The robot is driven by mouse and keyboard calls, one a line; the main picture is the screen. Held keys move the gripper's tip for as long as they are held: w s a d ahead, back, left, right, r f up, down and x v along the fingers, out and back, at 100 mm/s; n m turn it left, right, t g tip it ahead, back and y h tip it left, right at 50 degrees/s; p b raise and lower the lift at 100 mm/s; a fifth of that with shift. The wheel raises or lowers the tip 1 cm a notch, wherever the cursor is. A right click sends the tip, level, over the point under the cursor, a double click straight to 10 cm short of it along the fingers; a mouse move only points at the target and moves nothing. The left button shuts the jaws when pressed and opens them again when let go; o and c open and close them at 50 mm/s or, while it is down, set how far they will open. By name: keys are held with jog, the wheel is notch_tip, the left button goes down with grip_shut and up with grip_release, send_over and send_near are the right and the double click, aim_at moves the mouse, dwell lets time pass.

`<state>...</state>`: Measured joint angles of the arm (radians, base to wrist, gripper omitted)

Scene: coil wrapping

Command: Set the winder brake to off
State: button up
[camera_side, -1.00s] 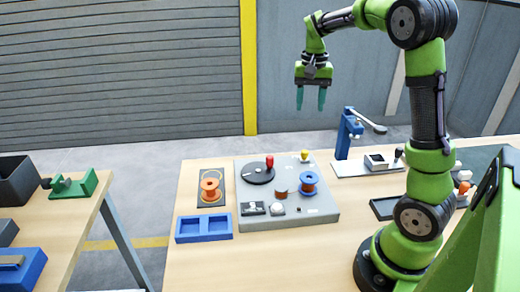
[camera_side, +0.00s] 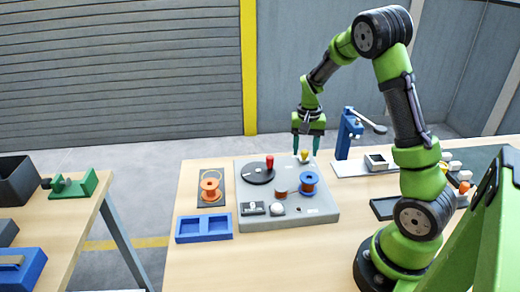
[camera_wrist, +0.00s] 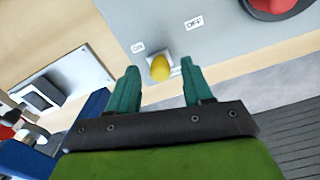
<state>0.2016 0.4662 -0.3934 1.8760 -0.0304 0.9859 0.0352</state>
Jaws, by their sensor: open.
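The winder (camera_side: 285,220) is a grey panel on the wooden table. Its yellow-capped switch (camera_wrist: 159,68) stands on a small pale base near the panel's edge, with an ON label (camera_wrist: 138,47) and an OFF label (camera_wrist: 194,22) close by. The yellow cap also shows at the panel's back edge in the side view (camera_side: 304,155). Which label the switch leans toward I cannot tell. My gripper (camera_side: 305,151) is open and empty, pointing down just above the switch. In the wrist view the yellow cap appears between the two teal fingers.
A black disc with a red knob (camera_side: 269,160) is on the winder, left of the switch. A blue lever press (camera_side: 346,135) stands close to the right. A blue tray (camera_side: 204,229) lies front left.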

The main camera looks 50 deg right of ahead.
jog(key=shift+f, duration=0.6)
grip_shut()
